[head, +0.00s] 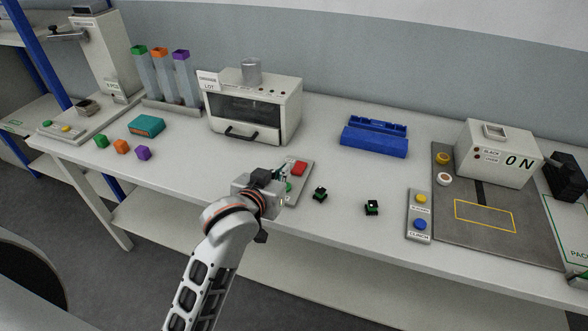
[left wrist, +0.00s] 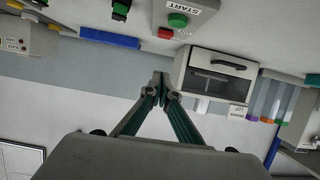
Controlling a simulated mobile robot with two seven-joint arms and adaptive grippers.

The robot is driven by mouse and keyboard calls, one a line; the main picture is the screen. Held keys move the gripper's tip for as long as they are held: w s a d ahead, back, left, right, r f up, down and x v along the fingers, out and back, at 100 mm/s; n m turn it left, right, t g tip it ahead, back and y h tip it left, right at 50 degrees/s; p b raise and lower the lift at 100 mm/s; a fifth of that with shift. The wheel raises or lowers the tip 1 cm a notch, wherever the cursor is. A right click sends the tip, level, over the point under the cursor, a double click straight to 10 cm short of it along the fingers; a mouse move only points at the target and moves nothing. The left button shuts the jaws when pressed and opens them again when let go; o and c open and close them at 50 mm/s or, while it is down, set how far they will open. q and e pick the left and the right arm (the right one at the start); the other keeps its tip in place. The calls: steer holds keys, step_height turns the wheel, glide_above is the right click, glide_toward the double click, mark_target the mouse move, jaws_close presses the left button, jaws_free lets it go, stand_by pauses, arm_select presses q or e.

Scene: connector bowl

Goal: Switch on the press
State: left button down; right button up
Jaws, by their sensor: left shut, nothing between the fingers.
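A pale machine (head: 497,153) marked "0 N" stands on a dark grey plate (head: 510,235) at the right of the bench; it looks like the press. A grey button panel (head: 420,237) with a yellow button (head: 421,198) and a blue button (head: 420,225) lies left of that plate. My left gripper (head: 281,173) is shut and empty, over a START box (left wrist: 200,5) in the bench's middle. Its green button (left wrist: 178,20) and red button (left wrist: 166,33) show in the left wrist view, apart from the fingertips. My right gripper is not in view.
An oven-like machine (head: 285,117) stands behind my left gripper. Small green-and-black connectors (head: 320,194) (head: 372,207) lie to its right. A blue tray (head: 374,145) sits farther back. Coloured cubes (head: 121,147) and a teal box (head: 147,126) are at left. Bench between START box and button panel is mostly free.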

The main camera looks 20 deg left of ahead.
arm_select(q)
steer(key=shift+w, duration=0.1)
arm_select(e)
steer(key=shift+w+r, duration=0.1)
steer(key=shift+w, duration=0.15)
arm_select(q)
glide_above(294, 179)
step_height(294, 179, down, 4)
steer(key=shift+w+r, duration=0.15)
steer(key=shift+r, duration=0.1)
step_height(294, 179, down, 3)
steer(key=shift+f, duration=0.6)
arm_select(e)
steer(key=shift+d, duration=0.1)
